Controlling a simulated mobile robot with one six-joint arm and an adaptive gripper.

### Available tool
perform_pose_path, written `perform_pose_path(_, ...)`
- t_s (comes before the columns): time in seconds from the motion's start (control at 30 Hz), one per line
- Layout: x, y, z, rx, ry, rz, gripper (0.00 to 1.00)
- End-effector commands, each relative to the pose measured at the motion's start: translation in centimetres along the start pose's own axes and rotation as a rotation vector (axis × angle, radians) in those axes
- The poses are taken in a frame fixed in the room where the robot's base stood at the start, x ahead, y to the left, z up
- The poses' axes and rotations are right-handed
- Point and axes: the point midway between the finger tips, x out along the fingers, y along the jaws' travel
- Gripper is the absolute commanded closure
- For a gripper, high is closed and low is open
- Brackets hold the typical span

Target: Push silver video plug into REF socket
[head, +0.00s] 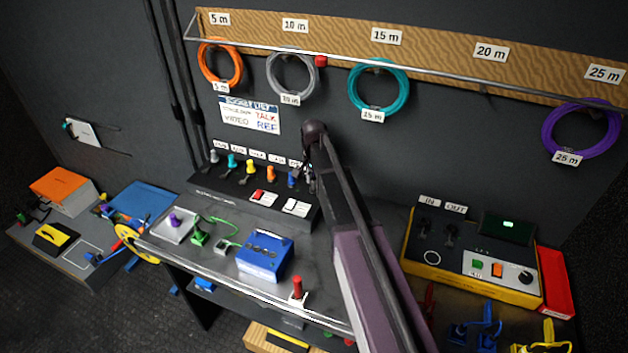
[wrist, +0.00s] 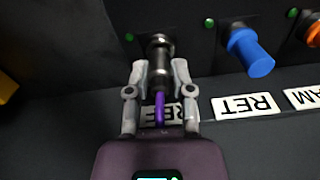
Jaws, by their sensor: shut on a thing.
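The silver video plug (wrist: 160,64) is between the fingers of my gripper (wrist: 158,72), in the wrist view. The gripper is shut on it, one finger on each side, with a purple tail (wrist: 159,106) trailing toward my palm. The plug's front end lines up with the metal REF socket (wrist: 159,39) on the dark panel and meets it; how deep it sits cannot be told. The REF label (wrist: 149,115) is upside down and partly hidden behind the gripper and tail. In the head view my arm largely hides this end of the panel.
A blue plug (wrist: 250,54) sits close to the right, above the RET label (wrist: 246,106). An orange plug (wrist: 314,36) is farther right. In the head view, coloured plugs line the panel (head: 230,189); a blue box (head: 265,257) stands on the bench in front.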

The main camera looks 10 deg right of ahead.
Motion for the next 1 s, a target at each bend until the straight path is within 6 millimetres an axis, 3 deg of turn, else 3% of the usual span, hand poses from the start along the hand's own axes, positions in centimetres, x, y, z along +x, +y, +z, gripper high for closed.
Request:
perform_pose_path(0.27,0.57,-0.01,0.03,0.000,0.000,0.000,1.00)
perform_pose_path(0.3,0.46,-0.01,0.04,0.000,0.000,0.000,0.58)
perform_pose_path(0.4,0.45,-0.01,0.04,0.000,0.000,0.000,0.30)
perform_pose_path(1.0,-0.08,-0.04,0.05,-0.001,0.000,0.000,0.30)
